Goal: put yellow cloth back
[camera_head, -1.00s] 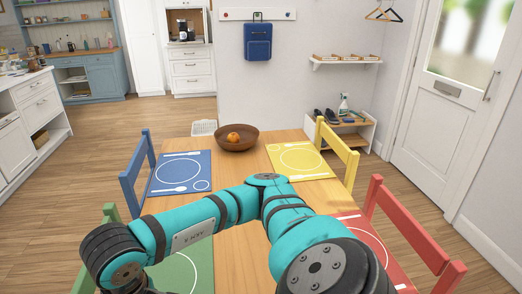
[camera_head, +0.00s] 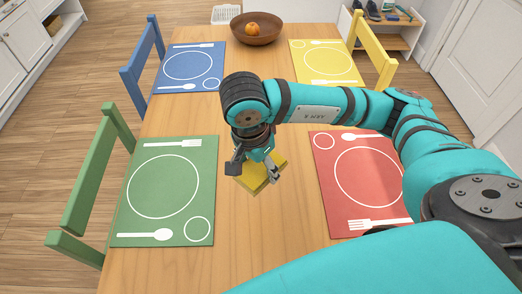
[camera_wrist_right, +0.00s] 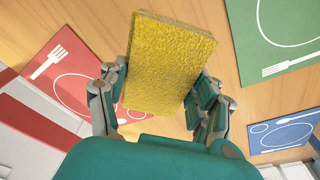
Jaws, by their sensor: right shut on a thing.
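The yellow cloth (camera_head: 270,183) shows below my right gripper (camera_head: 254,170) in the head view, over the bare middle of the wooden table, between the green and red placemats. In the right wrist view the cloth (camera_wrist_right: 168,62) looks like a thick, rough rectangular pad. My right gripper (camera_wrist_right: 160,100) is shut on it, with a finger at each side. In the head view the gripper partly hides the cloth. I cannot tell whether the cloth touches the table. My left gripper is not in view.
Green (camera_head: 140,215), red (camera_head: 335,205), blue (camera_head: 182,82) and yellow (camera_head: 315,75) placemats lie on the table. A brown bowl (camera_head: 257,38) with orange fruit stands at its far end. Chairs line both sides. A low shelf (camera_head: 385,38) with shoes stands by the wall.

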